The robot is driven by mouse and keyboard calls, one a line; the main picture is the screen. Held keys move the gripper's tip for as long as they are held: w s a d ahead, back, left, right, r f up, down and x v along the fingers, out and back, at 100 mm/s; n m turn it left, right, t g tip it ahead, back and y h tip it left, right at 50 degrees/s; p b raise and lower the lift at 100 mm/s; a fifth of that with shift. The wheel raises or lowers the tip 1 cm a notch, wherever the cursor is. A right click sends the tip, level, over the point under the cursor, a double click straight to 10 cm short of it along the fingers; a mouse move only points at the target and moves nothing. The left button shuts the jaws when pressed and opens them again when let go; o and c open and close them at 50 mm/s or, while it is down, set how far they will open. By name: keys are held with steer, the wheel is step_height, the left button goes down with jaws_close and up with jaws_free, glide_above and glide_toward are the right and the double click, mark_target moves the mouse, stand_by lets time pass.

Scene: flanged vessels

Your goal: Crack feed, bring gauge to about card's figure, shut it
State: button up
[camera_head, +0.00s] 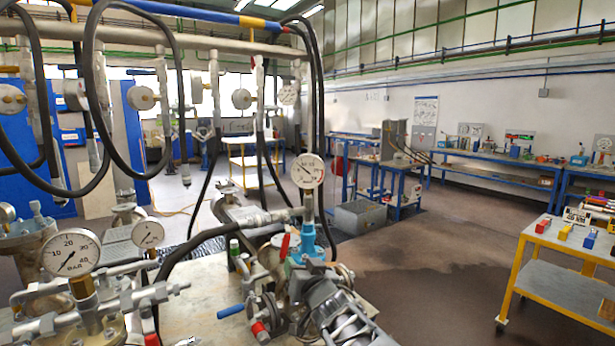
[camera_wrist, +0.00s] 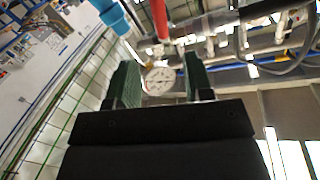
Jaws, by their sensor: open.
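A round white gauge (camera_head: 308,171) stands on a grey stem above a blue fitting (camera_head: 305,243); its figures are too small to read. A red lever (camera_head: 285,246) is beside the blue fitting. A larger gauge marked BAR (camera_head: 70,252) is at the left, with a dark needle. A smaller gauge (camera_head: 148,234) is to its right. In the wrist view my gripper (camera_wrist: 160,84) is open and empty, with green-padded fingers. A white gauge face shows between them, and a red bar (camera_wrist: 159,18) is beyond. I cannot make out the card or tell which valve is the feed.
A blue-handled lever (camera_head: 230,310) and a red-tipped one (camera_head: 259,329) are low at the front. Black hoses (camera_head: 92,75) hang from the overhead pipe (camera_head: 150,35). A yellow trolley (camera_head: 535,248) stands at the right. The floor in the middle (camera_head: 430,240) is clear.

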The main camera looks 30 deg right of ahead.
mark_target(287, 244)
steer(key=shift+t, duration=0.3)
steer(key=w, duration=0.4)
steer(key=w+d+p, duration=0.1)
steer(key=w, duration=0.3)
steer(key=w+d+p, duration=0.1)
steer(key=w, duration=0.3)
steer(key=shift+d, duration=0.1)
steer(key=shift+c, duration=0.2)
jaws_close()
